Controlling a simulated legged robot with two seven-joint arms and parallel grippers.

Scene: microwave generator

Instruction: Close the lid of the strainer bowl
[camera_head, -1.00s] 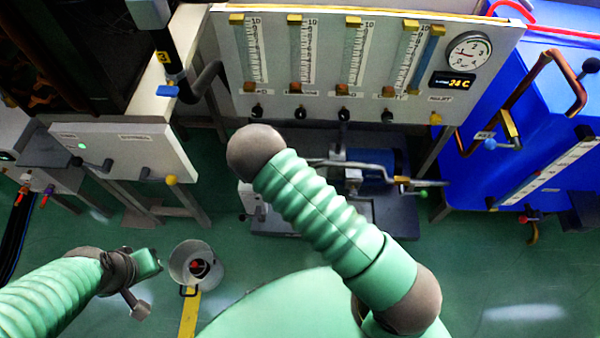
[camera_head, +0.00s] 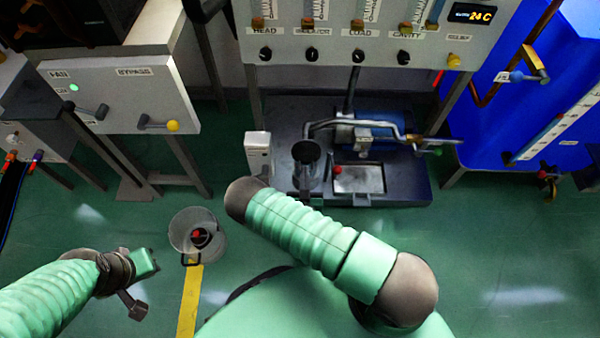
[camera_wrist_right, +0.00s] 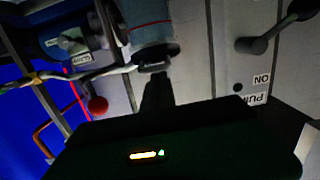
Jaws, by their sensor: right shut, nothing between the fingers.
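A grey, cup-like cylinder with a dark round top (camera_head: 307,153), which looks like the strainer bowl, stands on the pump base in the head view. In the right wrist view the cylinder (camera_wrist_right: 147,25) shows upside down, with a dark rim and a small clip. I cannot tell the lid's position. A red ball knob (camera_head: 338,169) is right of it; it also shows in the wrist view (camera_wrist_right: 97,105). My right gripper (camera_wrist_right: 156,80) is shut and empty, its dark fingers close to the rim; contact is unclear. My left gripper (camera_head: 145,263) is low at the left.
A white pump box (camera_head: 258,152) stands left of the cylinder. A blue pump (camera_head: 385,128) with pipes is right of it. A panel with knobs (camera_head: 365,35) overhangs behind. A grey bucket (camera_head: 197,225) sits on the green floor, between my arms.

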